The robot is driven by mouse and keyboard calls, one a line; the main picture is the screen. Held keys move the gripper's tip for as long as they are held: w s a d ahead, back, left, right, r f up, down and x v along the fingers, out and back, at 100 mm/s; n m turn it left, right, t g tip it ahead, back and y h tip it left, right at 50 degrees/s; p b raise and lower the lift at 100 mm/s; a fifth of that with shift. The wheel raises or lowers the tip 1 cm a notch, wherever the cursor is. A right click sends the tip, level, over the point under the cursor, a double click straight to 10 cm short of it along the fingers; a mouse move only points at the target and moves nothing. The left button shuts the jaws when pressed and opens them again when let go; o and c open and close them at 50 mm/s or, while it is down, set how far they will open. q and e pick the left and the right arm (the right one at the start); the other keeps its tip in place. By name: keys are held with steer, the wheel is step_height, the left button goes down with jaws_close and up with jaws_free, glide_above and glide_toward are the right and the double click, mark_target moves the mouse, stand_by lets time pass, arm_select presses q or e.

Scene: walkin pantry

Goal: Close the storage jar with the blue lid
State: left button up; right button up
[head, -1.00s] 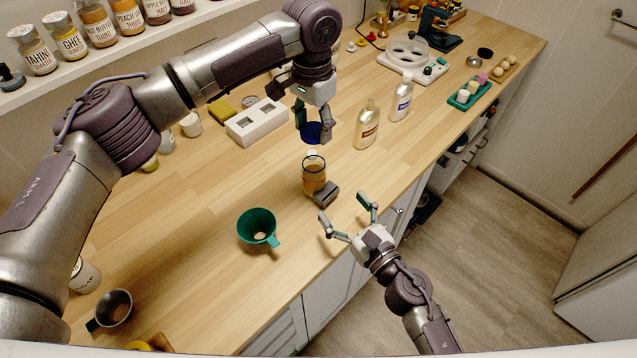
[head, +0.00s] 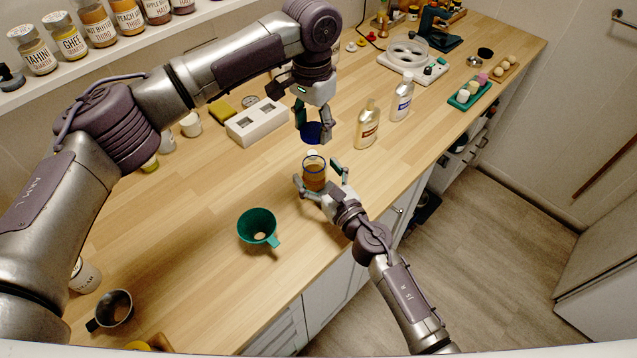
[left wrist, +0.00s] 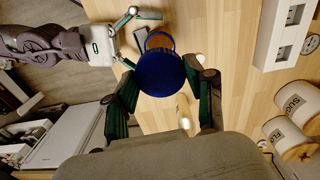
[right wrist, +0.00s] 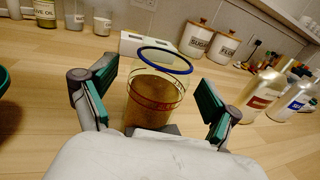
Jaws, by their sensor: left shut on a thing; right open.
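The blue lid (head: 312,133) is a round disc held by my left gripper (head: 314,127) above the counter, up and behind the jar in the head view. In the left wrist view the lid (left wrist: 160,74) sits between both fingers and hides most of the jar. The storage jar (head: 315,178) is clear with brown contents and stands upright. My right gripper (right wrist: 152,106) is open, one finger either side of the jar, with gaps visible.
A green funnel (head: 258,227) stands left of the jar. Two bottles (head: 367,126) (head: 402,98) stand to the right, and a white block (head: 257,121) with holes lies behind. A grey piece (right wrist: 160,129) sits at the jar's near base. The counter between funnel and white block is clear.

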steer(key=shift+w+a, duration=0.25)
steer(key=shift+w, duration=0.1)
jaws_close()
arm_select(q)
glide_above(313, 153)
steer(key=s, duration=0.2)
steer(key=shift+d+f, duration=0.1)
steer(key=shift+f, duration=2.4)
steer(key=shift+f, duration=0.85)
steer(key=shift+f, duration=0.6)
